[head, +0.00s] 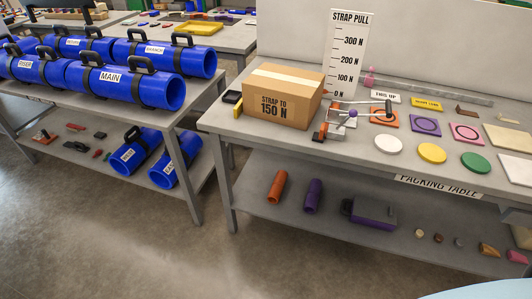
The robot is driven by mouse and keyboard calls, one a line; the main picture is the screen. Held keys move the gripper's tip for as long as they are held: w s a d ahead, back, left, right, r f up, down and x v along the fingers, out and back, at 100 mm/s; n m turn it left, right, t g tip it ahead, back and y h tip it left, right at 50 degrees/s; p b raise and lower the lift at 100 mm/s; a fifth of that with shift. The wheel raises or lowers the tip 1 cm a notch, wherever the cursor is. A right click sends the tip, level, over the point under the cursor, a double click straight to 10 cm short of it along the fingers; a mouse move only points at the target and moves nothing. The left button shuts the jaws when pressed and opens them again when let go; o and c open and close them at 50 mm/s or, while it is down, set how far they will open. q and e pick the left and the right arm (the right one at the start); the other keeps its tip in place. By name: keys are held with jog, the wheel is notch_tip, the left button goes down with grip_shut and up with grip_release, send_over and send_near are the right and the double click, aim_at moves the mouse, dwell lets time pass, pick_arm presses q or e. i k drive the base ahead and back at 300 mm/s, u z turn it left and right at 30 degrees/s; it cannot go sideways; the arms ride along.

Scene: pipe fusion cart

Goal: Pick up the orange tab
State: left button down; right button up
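A small orange-red piece (319,137) is at the table's front edge, beside the right side of the cardboard box and next to a metal strap device (340,122). An orange square (378,119) with a ring mark lies on the packing table, partly behind a metal lever with a dark grip (388,106). I cannot tell for sure which of these is the orange tab. Neither of my grippers is in view.
The box (281,95), marked "STRAP TO 150 N", stands left on the packing table (255,135). A "STRAP PULL" scale (347,45) stands behind. Coloured discs and squares lie to the right. An orange cylinder (277,186) lies on the lower shelf. Grey floor is open at front left.

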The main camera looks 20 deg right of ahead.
aim_at(320, 139)
jog(key=u, duration=4.1)
jog(key=i, duration=0.1)
jog(key=z, duration=3.5)
jog(key=i, duration=1.4)
jog(key=z, duration=0.95)
